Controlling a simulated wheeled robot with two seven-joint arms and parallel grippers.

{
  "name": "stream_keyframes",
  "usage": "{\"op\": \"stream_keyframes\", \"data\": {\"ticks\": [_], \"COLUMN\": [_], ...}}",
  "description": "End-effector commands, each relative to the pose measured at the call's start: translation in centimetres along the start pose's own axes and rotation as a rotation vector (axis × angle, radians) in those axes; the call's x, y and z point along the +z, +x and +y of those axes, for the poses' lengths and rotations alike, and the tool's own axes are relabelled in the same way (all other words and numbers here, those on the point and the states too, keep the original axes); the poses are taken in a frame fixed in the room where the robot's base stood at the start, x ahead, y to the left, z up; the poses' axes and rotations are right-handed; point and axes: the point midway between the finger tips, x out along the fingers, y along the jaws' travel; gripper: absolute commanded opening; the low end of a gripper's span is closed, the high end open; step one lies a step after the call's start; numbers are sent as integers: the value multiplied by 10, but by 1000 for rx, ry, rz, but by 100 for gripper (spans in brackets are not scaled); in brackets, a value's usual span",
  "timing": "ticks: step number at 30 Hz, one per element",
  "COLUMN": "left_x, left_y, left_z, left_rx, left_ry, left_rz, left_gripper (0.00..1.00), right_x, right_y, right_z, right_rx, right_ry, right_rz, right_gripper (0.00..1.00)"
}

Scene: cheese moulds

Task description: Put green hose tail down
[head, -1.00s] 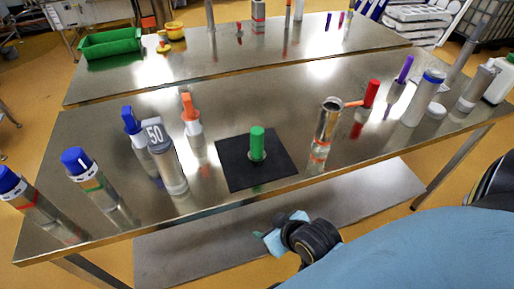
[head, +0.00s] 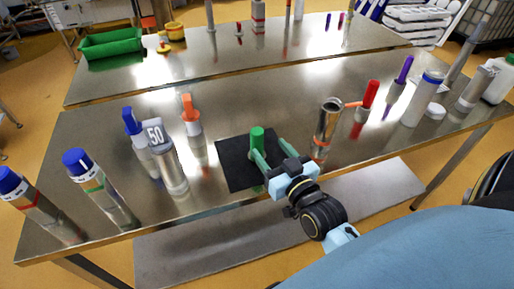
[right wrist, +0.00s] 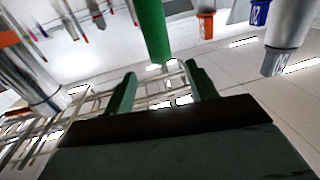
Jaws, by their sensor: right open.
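The green hose tail (head: 257,138) stands upright on a square black mat (head: 233,178) near the table's front edge. My right gripper (head: 268,150) is open, its two green fingers reaching over the mat towards the hose tail from the front right. In the right wrist view the hose tail (right wrist: 152,30) shows at the top, in line with the gap between the open fingers (right wrist: 160,76). The fingers are not closed on it. Its lower part is partly hidden by a finger in the head view. My left gripper is not in view.
A steel cylinder (head: 328,123) stands right of the mat, with a red-handled tool (head: 369,97) beyond it. A grey "50" bottle (head: 168,165), an orange-topped bottle (head: 191,113) and blue-capped bottles (head: 100,185) stand left. A green bin (head: 110,44) is on the rear table.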

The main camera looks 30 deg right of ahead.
Motion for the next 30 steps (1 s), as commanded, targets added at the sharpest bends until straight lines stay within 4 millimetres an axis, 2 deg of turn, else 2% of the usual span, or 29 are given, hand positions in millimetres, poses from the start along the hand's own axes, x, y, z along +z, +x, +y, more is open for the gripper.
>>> {"op": "stream_keyframes", "data": {"ticks": [1, 6, 14, 21, 25, 30], "left_x": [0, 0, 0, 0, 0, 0], "left_y": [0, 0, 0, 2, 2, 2], "left_z": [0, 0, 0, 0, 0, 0], "left_rx": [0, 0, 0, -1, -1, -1], "left_ry": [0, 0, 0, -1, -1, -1], "left_rz": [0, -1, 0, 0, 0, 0], "left_gripper": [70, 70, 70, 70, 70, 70], "right_x": [-1, 0, 4, 10, 10, 10], "right_y": [11, 36, 54, 89, 97, 98], "right_z": [0, 0, 0, -1, -1, -1], "right_rx": [0, 0, -1, 0, 0, 0], "right_ry": [0, 0, -1, 0, 0, -1], "right_rz": [3, 0, -2, -1, -3, -3], "right_gripper": [57, 57, 57, 57, 57, 57]}}
